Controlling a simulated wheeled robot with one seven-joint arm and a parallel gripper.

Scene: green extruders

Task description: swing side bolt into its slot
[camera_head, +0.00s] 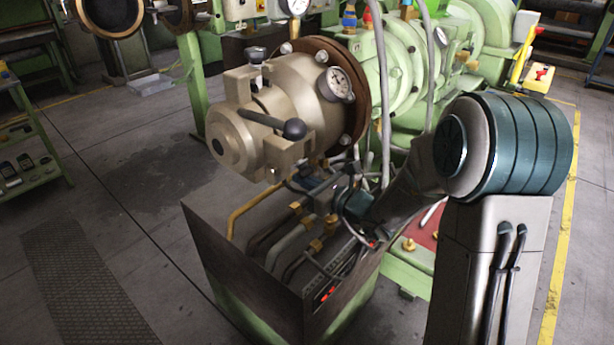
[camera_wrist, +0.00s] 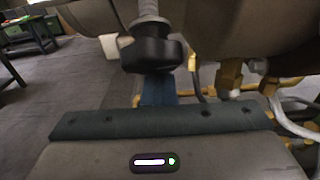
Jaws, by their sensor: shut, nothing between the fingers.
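The beige extruder head (camera_head: 290,95) is at the upper middle of the head view. A side bolt (camera_head: 294,129) with a dark rounded knob sticks out from its front, angled to the right. In the wrist view a threaded bolt with a black knob (camera_wrist: 152,52) hangs from above, close beyond my fingers; I cannot tell for sure if it is the same bolt. My gripper (camera_wrist: 158,90) is shut and empty, its dark blue fingers just below the knob. Contact is not clear. In the head view my gripper is low behind the head, among the pipes, and hard to make out.
A dark open-topped box base (camera_head: 240,270) with pipes stands below the head. Yellow fittings (camera_wrist: 230,75) and hoses lie close on the right in the wrist view.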

